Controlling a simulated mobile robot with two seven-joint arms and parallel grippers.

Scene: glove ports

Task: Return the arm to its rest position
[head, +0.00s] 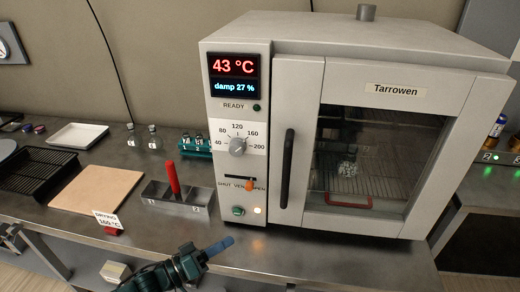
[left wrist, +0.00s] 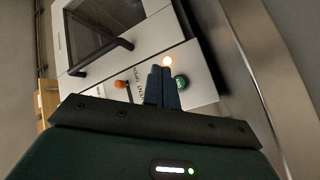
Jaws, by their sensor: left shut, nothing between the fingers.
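My left gripper (head: 217,247) is at the bottom of the head view, in front of the oven's control panel and above the bench's front edge. Its blue fingers are shut with nothing between them. My right gripper is not in view.
A tan board (head: 97,188), a black rack (head: 38,172), a white tray (head: 78,136) and small flasks (head: 153,138) are further left. A sign (head: 108,219) stands near the front edge.

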